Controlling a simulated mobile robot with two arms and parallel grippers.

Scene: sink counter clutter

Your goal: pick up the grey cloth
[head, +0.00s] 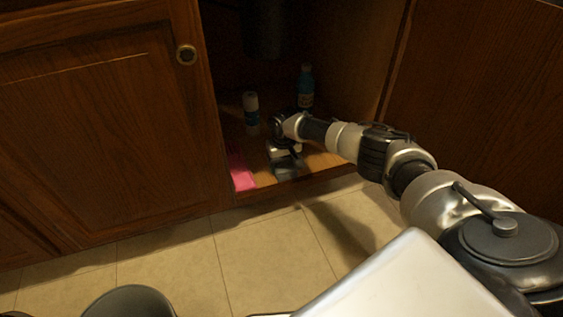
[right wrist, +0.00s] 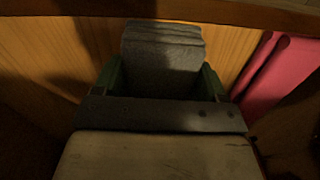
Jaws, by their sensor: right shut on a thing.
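The grey cloth (right wrist: 160,48) is a folded, layered block between the two fingers of my right gripper (right wrist: 162,78) in the right wrist view. The gripper is shut on it, one finger on each side. In the head view the right gripper (head: 285,164) reaches down into the open cabinet, close to its front edge. The cloth (head: 286,174) shows there as a small grey patch at the gripper's tip, over the cabinet floor. I cannot tell whether it touches the floor. My left gripper is not in view.
A pink cloth (head: 241,173) lies left of the gripper; it also shows in the right wrist view (right wrist: 280,75). A white-and-blue bottle (head: 251,113) and a teal bottle (head: 305,87) stand behind. The cabinet's front lip (head: 262,195) borders the opening. A dark bin (head: 130,302) stands on the tiles.

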